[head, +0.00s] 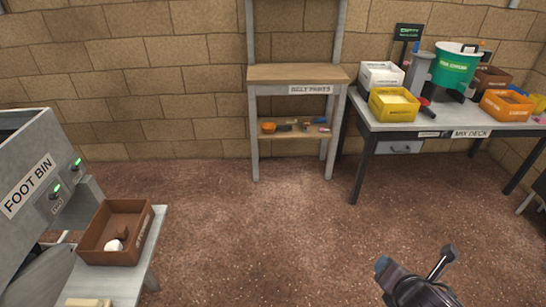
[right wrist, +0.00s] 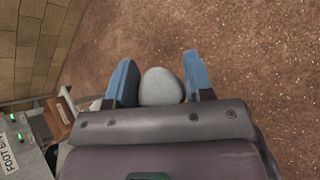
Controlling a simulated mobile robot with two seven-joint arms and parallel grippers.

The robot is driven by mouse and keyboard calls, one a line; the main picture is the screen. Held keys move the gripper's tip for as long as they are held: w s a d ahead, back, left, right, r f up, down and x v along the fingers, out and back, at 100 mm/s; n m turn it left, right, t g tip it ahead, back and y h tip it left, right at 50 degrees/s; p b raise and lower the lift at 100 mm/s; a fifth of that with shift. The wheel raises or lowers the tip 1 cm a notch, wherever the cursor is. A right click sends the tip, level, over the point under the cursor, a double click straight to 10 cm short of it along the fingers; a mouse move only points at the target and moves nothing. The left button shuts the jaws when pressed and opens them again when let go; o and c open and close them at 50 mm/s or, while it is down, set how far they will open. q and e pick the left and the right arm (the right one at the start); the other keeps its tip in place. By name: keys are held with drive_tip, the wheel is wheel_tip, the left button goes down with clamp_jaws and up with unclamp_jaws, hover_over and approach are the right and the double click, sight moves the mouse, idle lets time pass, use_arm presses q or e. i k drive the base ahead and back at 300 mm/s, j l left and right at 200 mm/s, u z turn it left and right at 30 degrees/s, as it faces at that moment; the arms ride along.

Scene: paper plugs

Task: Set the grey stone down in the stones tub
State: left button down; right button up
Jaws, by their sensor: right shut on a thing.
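The grey stone (right wrist: 161,88) is a smooth, rounded light-grey lump in the right wrist view. My right gripper (right wrist: 158,62) is shut on it, with a blue finger on each side. In the head view part of my right gripper shows at the bottom right, over bare floor, and the stone is not visible there. A brown tub (head: 88,243) stands on a low bench at the left, holding a white lump (head: 113,245) and a small brown piece. Its label is too small to read, so I cannot tell whether it is the stones tub. My left gripper is out of view.
A grey foot bin (head: 30,190) with green lights stands beside the low bench (head: 115,285). The belt parts shelf (head: 275,73) is against the back wall. The mix deck (head: 470,125) at the right carries several tubs and a green bucket (head: 456,68). The floor between is clear.

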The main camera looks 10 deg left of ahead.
sight(114, 239)
drive_tip(key=i, duration=2.3)
drive_tip(key=i+u, duration=0.35)
drive_tip(key=i+l+u, duration=0.1)
drive_tip(key=u, duration=0.25)
drive_tip(key=i+u, duration=0.1)
drive_tip(key=u, duration=3.65)
